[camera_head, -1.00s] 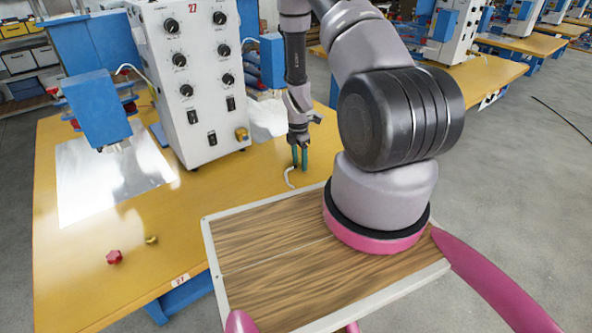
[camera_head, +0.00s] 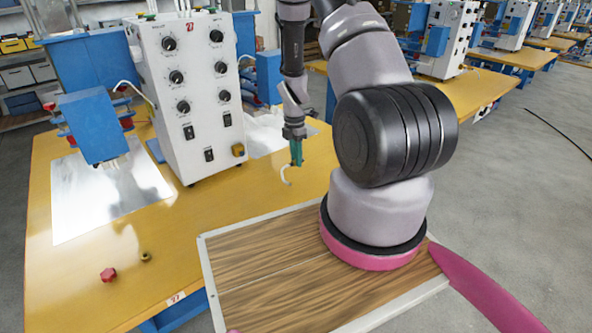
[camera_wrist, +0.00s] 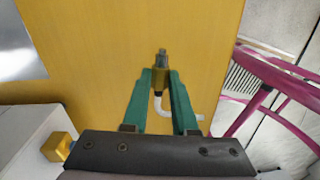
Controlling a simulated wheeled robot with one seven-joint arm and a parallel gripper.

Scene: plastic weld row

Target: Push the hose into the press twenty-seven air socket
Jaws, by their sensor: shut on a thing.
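My gripper (camera_wrist: 161,78) has green fingers and is shut on the hose, a short white bent tube (camera_wrist: 184,115) with a brass and grey fitting at its end between the fingertips. In the head view the white hose (camera_head: 286,175) hangs at the fingers, seemingly above the yellow table. Press twenty-seven (camera_head: 190,90) is a white box with black knobs, left of my gripper. Its brass air socket (camera_head: 238,150) is low on the box's right side, apart from the hose. A brass block, seemingly that socket, also shows in the wrist view (camera_wrist: 57,147).
The yellow table (camera_head: 215,215) is clear between the press and my gripper. A red knob (camera_head: 108,274) and a small brass piece (camera_head: 146,256) lie at its front left. The blue press head (camera_head: 93,125) stands over a metal sheet (camera_head: 105,200).

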